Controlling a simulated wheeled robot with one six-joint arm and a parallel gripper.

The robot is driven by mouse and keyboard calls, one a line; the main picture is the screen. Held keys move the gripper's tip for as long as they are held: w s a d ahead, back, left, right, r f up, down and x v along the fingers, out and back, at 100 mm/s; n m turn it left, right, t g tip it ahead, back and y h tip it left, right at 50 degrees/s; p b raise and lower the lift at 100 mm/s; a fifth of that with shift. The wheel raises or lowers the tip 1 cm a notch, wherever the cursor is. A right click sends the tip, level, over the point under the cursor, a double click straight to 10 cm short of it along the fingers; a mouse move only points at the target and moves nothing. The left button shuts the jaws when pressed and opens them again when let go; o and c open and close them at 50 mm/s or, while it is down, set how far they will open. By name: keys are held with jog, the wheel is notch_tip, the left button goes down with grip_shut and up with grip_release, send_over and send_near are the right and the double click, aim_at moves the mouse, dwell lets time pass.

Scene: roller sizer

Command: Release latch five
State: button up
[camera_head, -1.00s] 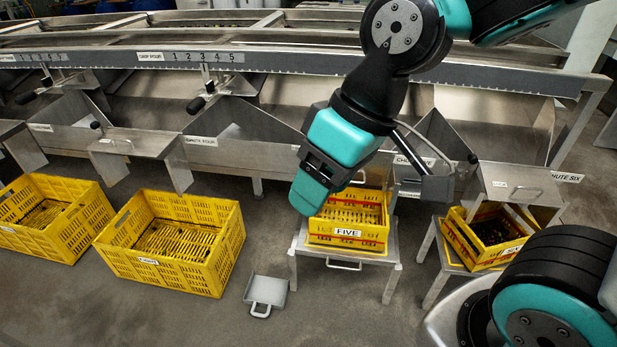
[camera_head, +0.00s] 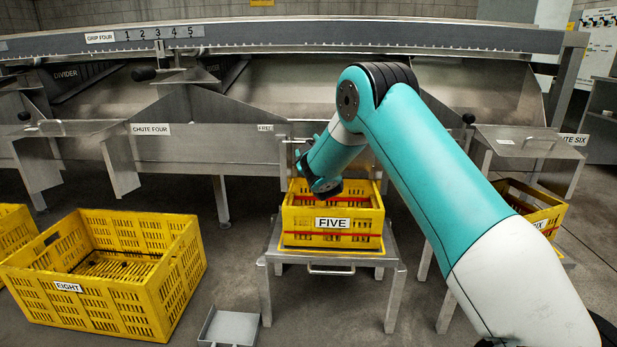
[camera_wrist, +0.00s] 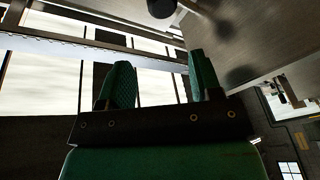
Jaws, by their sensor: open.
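The label FIVE is on the front of a yellow crate (camera_head: 333,242) on a metal stand in the head view. Behind it are the chute fronts, where my folded arm hides most of the chute above crate five. My gripper (camera_head: 303,150) is small there, beside the chute edge just above the crate. In the wrist view my gripper (camera_wrist: 162,85) has its two green fingers apart with nothing between them. A dark round knob (camera_wrist: 160,8) is cut off at the top edge, beyond the fingers. I cannot tell whether it belongs to latch five.
Chute four's metal front (camera_head: 205,143) lies left of my gripper. A black knob (camera_head: 468,118) stands right of my arm near the chute six cover (camera_head: 522,143). Crate eight (camera_head: 110,285) and a grey scoop (camera_head: 230,328) are on the floor. A rail (camera_head: 300,35) crosses above.

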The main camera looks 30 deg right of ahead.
aim_at(296, 144)
jog(key=shift+n+t, duration=0.7)
jog(key=shift+w+d+f+b, duration=0.4)
jog(key=shift+w+d, duration=0.25)
jog(key=shift+w, duration=0.55)
jog(key=shift+w+d+f+b, duration=0.25)
jog(key=shift+w+d+b, duration=0.35)
jog(key=shift+w, duration=0.6)
jog(key=shift+w+d+f+b, duration=0.35)
jog(key=shift+w+d, duration=0.4)
jog(key=shift+w, duration=0.45)
grip_shut()
jog(key=shift+r, duration=0.1)
